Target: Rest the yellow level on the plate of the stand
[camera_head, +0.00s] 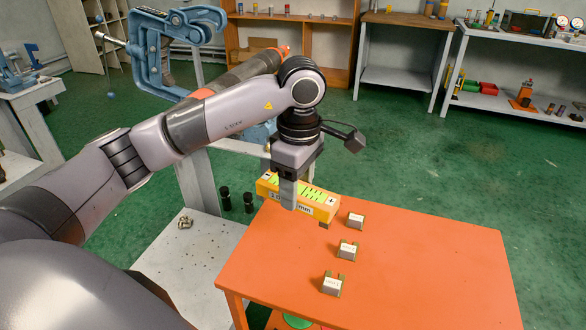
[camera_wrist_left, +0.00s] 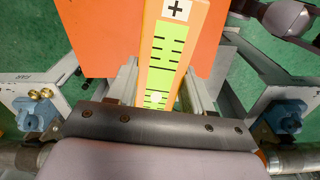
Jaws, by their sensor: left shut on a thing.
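The yellow level (camera_head: 322,203) has a green scale face with plus and minus marks. My left gripper (camera_head: 288,194) points down and is shut on it near its minus end. The level is at the far left corner of the orange table (camera_head: 420,260); whether it touches the top or hangs just above it I cannot tell. In the left wrist view the level (camera_wrist_left: 166,55) runs up the picture between the fingers, plus mark at the far end. I cannot tell which surface is the plate of the stand. My right gripper is not in view.
Three small labelled blocks (camera_head: 347,250) stand in a row on the table. A blue pipe vise (camera_head: 150,50) stands behind my left arm. A pale low platform (camera_head: 185,260) lies left of the table. The table's right part is clear. Shelves line the back.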

